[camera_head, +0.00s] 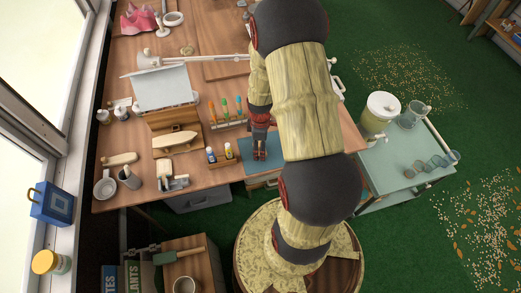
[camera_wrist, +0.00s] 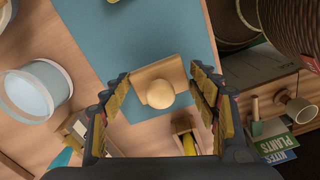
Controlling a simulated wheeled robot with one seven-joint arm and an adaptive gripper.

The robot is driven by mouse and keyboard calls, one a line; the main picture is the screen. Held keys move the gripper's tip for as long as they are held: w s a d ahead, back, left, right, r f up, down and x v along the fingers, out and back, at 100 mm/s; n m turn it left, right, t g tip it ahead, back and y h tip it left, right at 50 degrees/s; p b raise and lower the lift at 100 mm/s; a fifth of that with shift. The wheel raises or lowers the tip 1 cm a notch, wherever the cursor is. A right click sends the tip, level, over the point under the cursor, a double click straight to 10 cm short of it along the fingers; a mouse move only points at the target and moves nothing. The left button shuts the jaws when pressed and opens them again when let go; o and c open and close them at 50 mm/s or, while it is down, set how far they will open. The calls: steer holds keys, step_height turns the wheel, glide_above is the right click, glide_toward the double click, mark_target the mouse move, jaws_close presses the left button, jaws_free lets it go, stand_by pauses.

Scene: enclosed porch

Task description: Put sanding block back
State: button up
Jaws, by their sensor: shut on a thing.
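The sanding block (camera_wrist: 160,88) appears as a small wooden block with a round knob, between my fingertips in the wrist view. My gripper (camera_wrist: 161,80) is shut on it, one finger on each side. The blue mat (camera_wrist: 118,28) is below it; I cannot tell whether the block touches the mat. In the head view my gripper (camera_head: 260,152) points down over the blue mat (camera_head: 248,164) at the bench's front edge, and the block is not clearly visible there.
Two small bottles (camera_head: 220,155) and a rack of colored-handled tools (camera_head: 227,115) stand close left of my gripper on the wooden bench (camera_head: 130,195). A wooden plane-like tool (camera_head: 176,142) lies farther left. A green cart (camera_head: 400,160) with a jar and glasses stands right.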

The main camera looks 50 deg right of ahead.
steer(key=shift+f, duration=0.9)
steer(key=shift+f, duration=0.2)
steer(key=o, duration=1)
steer(key=shift+r, duration=0.1)
steer(key=shift+r, duration=0.1)
